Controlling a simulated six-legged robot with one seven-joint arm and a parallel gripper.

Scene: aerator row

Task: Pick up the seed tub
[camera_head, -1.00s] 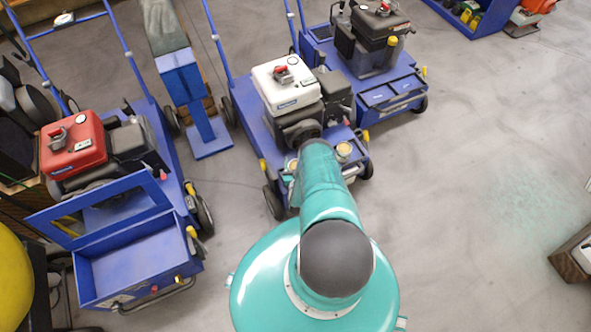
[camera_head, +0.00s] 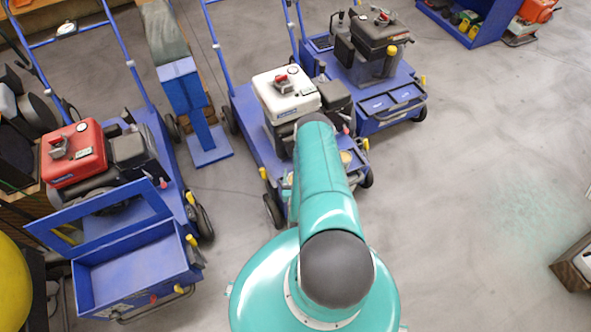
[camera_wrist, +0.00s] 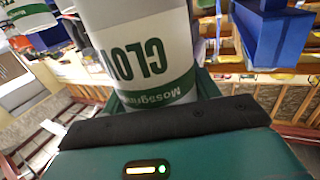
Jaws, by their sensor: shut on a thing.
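The seed tub (camera_wrist: 140,50) is white with green bands and green lettering that reads "CLO" and "Mossgrove", seen upside down in the wrist view. My gripper (camera_wrist: 160,88) is shut on it, with the tub's near end close to the dark palm edge. Its far end is cut off by the top of the picture. In the head view my arm hides the gripper and the held tub.
A red-engined aerator (camera_head: 75,152) is at left, a dark-engined one (camera_head: 378,40) at right.

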